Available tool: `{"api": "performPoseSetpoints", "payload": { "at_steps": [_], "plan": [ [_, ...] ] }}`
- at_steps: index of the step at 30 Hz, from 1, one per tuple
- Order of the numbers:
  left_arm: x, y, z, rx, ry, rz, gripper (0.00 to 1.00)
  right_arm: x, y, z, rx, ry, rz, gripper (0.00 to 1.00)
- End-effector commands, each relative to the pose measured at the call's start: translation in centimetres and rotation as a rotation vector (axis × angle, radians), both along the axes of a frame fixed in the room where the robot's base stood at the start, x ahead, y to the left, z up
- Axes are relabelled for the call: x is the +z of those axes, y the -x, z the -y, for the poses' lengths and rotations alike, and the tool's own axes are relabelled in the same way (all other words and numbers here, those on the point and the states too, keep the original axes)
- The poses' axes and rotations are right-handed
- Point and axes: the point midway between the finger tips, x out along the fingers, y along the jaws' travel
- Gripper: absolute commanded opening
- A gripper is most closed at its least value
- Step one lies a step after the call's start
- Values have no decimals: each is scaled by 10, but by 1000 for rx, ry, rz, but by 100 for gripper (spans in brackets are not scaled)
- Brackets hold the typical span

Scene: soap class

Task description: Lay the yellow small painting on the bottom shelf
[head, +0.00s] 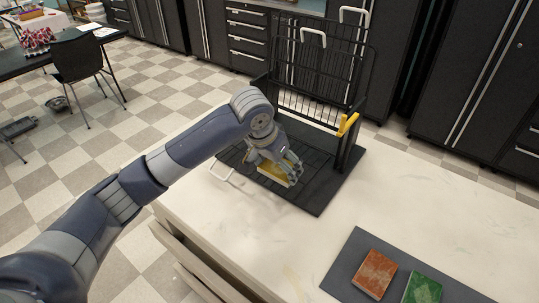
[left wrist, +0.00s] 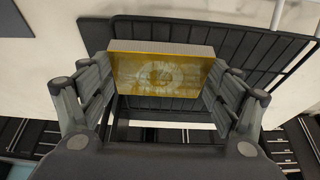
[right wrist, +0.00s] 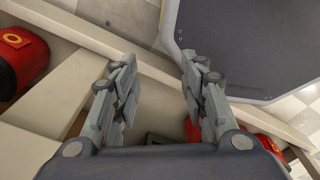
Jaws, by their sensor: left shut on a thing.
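The small yellow painting (left wrist: 158,74) is between the fingers of my left gripper (left wrist: 160,85), which is shut on it by its two side edges. In the head view the painting (head: 277,174) shows as a yellow strip under my left gripper (head: 277,165), over the bottom shelf (head: 240,165) of the black wire rack (head: 318,60). I cannot tell whether it touches the shelf. My right gripper (right wrist: 158,95) is open and empty in the right wrist view, with its fingers apart.
A dark mat (head: 345,262) at the front right holds a red-brown painting (head: 374,273) and a green painting (head: 422,290). A yellow clip-like piece (head: 348,124) is on the rack's right side. The white tabletop (head: 400,190) is clear between rack and mat.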

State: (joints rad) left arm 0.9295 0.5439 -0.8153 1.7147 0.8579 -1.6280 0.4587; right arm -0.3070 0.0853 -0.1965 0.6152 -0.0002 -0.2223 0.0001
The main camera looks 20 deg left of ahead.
Motion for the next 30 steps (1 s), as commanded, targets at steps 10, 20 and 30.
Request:
{"api": "performPoseSetpoints", "payload": {
  "at_steps": [10,20,30],
  "plan": [
    [-5,-53,-31,-1,1,0,62,18,-9,-2,3,-3,15,40],
    [-31,-57,-35,-3,0,-3,62,32,-10,-10,2,-12,16,40],
    [-42,-57,-34,-3,0,1,62,32,-10,-11,1,-15,15,40]
  ]
}}
